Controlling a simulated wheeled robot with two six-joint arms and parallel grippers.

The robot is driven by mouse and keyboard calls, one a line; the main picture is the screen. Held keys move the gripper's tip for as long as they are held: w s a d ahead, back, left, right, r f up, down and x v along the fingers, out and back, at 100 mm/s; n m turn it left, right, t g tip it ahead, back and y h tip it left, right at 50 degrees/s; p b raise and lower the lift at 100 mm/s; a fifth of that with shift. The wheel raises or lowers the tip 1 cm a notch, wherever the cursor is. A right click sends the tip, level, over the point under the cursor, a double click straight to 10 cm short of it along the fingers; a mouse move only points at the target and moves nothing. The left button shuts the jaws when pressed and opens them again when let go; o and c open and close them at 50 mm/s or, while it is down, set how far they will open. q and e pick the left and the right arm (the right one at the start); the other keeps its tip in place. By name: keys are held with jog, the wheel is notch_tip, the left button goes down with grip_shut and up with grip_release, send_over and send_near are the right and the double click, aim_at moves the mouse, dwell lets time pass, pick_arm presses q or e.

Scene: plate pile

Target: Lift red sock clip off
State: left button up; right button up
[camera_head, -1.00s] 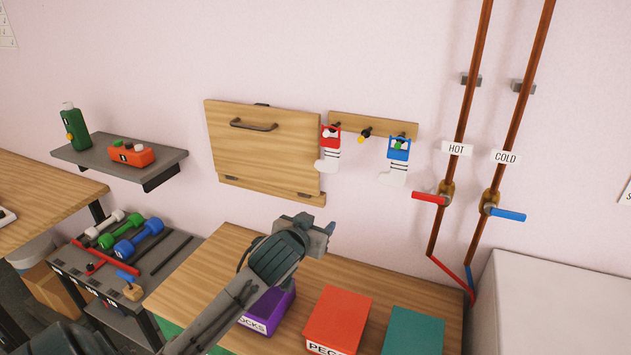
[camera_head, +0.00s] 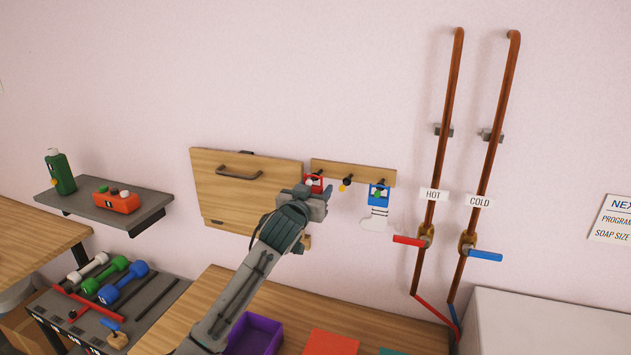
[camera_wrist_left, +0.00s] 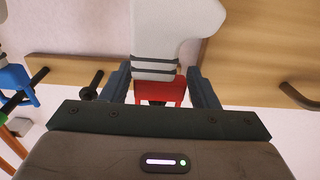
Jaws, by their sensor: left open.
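The red sock clip (camera_head: 314,183) hangs on a peg at the left end of the wooden rail (camera_head: 355,172). In the left wrist view the red clip (camera_wrist_left: 174,92) sits between the two dark fingers of my left gripper (camera_wrist_left: 160,84), with gaps on both sides. The white sock with dark stripes (camera_wrist_left: 168,38) extends from the clip past the fingers. In the head view my left gripper (camera_head: 318,200) covers most of this sock. The left gripper is open. My right gripper is not in view.
A wooden fold-up panel (camera_head: 245,190) is close on the left. A purple bin (camera_head: 256,337) and a red bin (camera_head: 331,343) stand below.

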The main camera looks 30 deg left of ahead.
pick_arm(q)
jog(key=shift+x, duration=0.75)
jog(key=shift+c, duration=0.6)
jog(key=c, duration=0.6)
jog(key=shift+r+p, duration=0.1)
jog(key=shift+p, duration=0.2)
jog(key=shift+r+p, duration=0.3)
